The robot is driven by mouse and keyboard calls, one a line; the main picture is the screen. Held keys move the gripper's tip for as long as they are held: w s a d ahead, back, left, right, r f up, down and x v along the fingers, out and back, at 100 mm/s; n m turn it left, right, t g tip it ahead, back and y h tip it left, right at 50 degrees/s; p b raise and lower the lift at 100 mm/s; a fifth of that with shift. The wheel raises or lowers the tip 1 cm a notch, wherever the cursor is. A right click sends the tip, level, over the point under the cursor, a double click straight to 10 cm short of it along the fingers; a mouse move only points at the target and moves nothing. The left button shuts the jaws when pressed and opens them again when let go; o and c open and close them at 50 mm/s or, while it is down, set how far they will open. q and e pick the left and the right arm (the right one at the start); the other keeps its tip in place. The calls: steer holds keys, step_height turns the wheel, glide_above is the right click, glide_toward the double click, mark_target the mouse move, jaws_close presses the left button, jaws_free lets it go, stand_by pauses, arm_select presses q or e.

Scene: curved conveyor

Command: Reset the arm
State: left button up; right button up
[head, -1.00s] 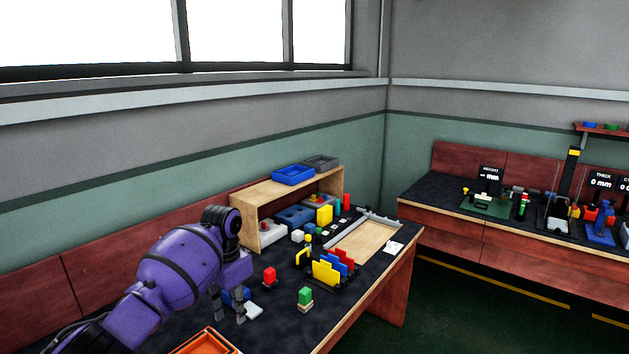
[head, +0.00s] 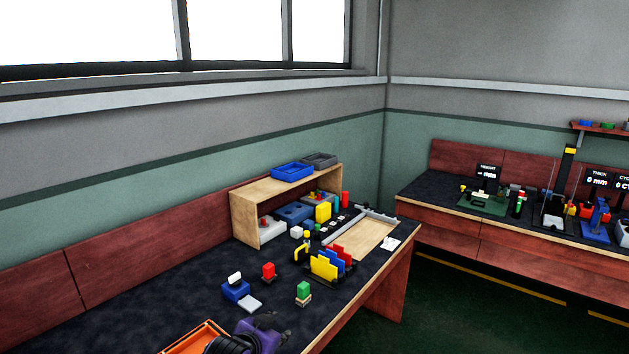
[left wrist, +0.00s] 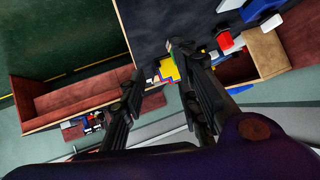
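My right gripper is in neither view.
A wooden shelf (head: 262,190) is at the back. The left part of the bench is clear. Another bench (head: 470,227) is at right.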

arm_select(q)
steer(key=s+a+f+n+y, duration=0.1)
steer(key=s+f, duration=0.5)
steer(key=s, duration=0.9)
steer(key=s+a+f+n+g+y, duration=0.1)
steer(key=s+a+f+n, duration=0.2)
steer(key=s, duration=1.2)
steer(key=s+a+f+n+y, duration=0.1)
steer(key=s+a+f, duration=0.4)
steer(key=s+f, duration=0.4)
steer(key=s, duration=0.7)
steer(key=shift+a+n+g, duration=0.3)
steer(key=shift+n+g, duration=0.1)
